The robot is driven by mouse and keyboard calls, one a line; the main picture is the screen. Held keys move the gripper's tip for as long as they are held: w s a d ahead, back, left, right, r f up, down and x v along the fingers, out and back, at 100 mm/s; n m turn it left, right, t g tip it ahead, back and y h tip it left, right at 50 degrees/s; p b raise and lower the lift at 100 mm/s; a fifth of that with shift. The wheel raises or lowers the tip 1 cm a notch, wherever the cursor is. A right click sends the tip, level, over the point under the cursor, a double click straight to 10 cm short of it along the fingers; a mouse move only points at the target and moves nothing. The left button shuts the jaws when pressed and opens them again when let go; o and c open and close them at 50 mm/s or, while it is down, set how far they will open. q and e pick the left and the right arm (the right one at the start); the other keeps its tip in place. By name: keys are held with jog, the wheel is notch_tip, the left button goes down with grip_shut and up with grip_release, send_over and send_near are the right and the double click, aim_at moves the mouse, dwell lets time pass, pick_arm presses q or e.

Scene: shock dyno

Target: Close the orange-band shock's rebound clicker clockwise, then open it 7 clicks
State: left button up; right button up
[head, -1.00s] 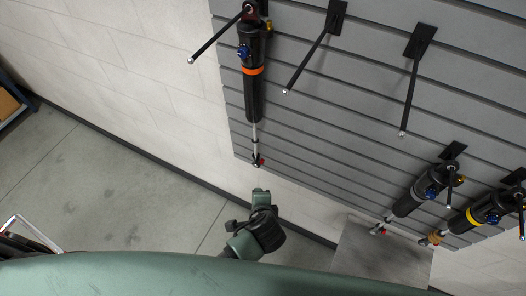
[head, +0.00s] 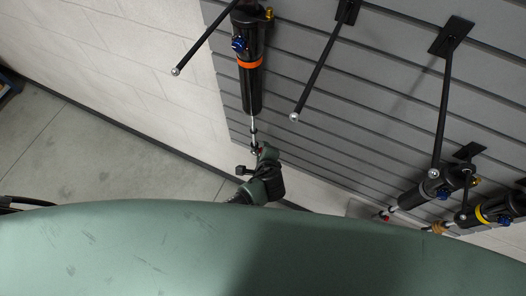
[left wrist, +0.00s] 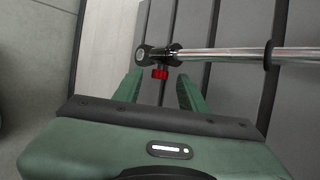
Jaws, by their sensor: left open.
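The orange-band shock (head: 251,88) hangs on the slatted wall in the head view, with its black body up and chrome rod (head: 253,128) down. In the left wrist view the rod (left wrist: 225,54) ends in a dark eyelet (left wrist: 148,55), and a small red ribbed clicker knob (left wrist: 160,73) sticks out below it. My left gripper (head: 264,153) is at the shock's lower end. In the left wrist view my left gripper (left wrist: 160,84) is open, its green fingers on either side of the red knob with a gap to each. My right gripper is not in view.
Bare black hooks (head: 327,62) and (head: 443,110) jut from the slatted wall (head: 380,70) right of the shock. A plain dark shock (head: 428,189) and a yellow-band shock (head: 490,211) hang at the lower right. The floor at left is clear.

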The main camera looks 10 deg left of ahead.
pick_arm(q)
jog(key=shift+s+d+r, duration=0.1)
jog(key=shift+s, duration=0.15)
jog(key=shift+w, duration=0.1)
jog(key=c, duration=0.7)
grip_shut()
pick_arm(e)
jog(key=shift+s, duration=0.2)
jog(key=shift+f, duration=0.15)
pick_arm(q)
jog(key=t+b, duration=0.2)
jog(key=b, duration=0.4)
jog(key=f+n+t+b, duration=0.1)
jog(key=t+b, duration=0.1)
jog(key=b, duration=0.4)
jog(key=t+b, duration=0.2)
jog(key=b, duration=0.4)
jog(key=shift+s+a+f+n+t+h+b, duration=0.2)
jog(key=shift+s+f+n+t+h+b, duration=0.1)
jog(key=shift+s+n+h+b, duration=0.1)
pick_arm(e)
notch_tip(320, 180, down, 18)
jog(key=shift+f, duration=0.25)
